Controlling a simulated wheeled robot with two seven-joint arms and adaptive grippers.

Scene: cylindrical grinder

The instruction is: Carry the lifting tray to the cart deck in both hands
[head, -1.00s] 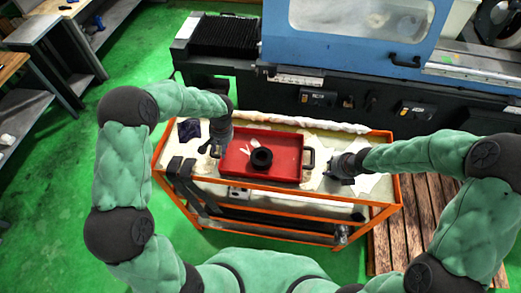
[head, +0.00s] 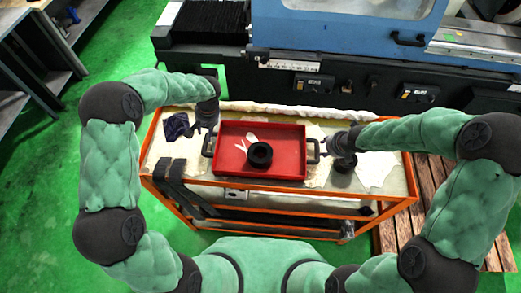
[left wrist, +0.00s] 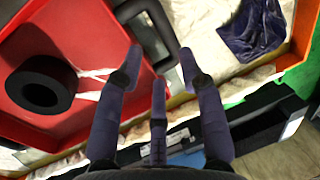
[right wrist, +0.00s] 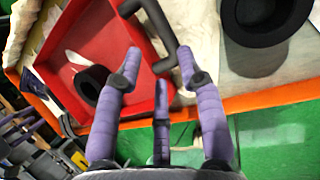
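The red lifting tray (head: 285,172) lies flat on the covered top of an orange-framed cart, with a black ring (head: 260,155) and white pieces (head: 247,143) inside. My left gripper (head: 208,129) is at the tray's left handle (head: 208,146). In the left wrist view its fingers are apart, with the dark handle (left wrist: 150,30) just beyond and between the tips. My right gripper (head: 331,146) is beside the right handle (head: 313,151). In the right wrist view its fingers are apart, with the handle (right wrist: 152,22) near the tips. I see no grip on either handle.
A black cylinder (head: 343,163) stands on the cart beside the tray, under my right gripper; it also shows in the right wrist view (right wrist: 262,22). A dark blue cloth (head: 176,126) lies left of the tray. The grinder (head: 360,65) stands behind; a wooden pallet (head: 435,195) lies right.

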